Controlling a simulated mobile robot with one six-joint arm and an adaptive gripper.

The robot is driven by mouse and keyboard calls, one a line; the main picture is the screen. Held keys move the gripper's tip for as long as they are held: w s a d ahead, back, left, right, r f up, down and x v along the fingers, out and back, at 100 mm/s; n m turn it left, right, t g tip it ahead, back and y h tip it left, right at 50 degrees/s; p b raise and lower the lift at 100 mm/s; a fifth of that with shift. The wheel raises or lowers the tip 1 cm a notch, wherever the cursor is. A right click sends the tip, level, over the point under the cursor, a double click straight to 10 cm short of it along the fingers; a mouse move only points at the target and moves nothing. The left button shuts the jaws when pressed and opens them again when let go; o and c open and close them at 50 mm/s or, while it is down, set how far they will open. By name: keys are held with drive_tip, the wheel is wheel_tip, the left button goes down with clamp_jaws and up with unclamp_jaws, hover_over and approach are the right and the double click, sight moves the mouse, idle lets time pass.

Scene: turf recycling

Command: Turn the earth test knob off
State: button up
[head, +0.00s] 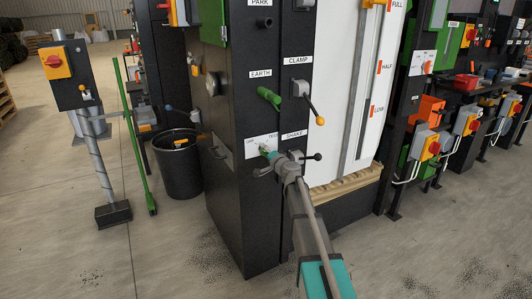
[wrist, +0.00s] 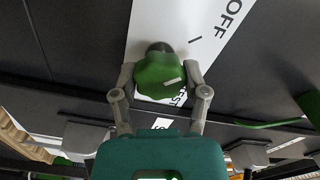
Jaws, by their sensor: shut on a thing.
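The earth test knob (wrist: 158,72) is a green rounded knob on a white plate (wrist: 160,18) with a printed OFF at its upper right and a partly hidden TEST below. A pale mark on the knob lies at its lower right, on the TEST side. My gripper (wrist: 161,82) is shut on the knob, one finger on each side. In the head view the same white plate (head: 251,146) is on the black cabinet under the EARTH label, and my gripper (head: 267,155) reaches it from below right, covering most of the knob.
A green lever (head: 268,97) sits above the knob under EARTH. The CLAMP lever (head: 311,106) with its yellow tip is to the upper right. A black bin (head: 178,170) stands left.

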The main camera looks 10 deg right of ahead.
drive_tip(key=o, duration=1.1)
drive_tip(key=shift+o, duration=0.2)
drive_tip(key=shift+s, duration=0.15)
drive_tip(key=v, duration=1.1)
drive_tip(key=shift+s, duration=0.4)
drive_tip(key=shift+d, duration=0.1)
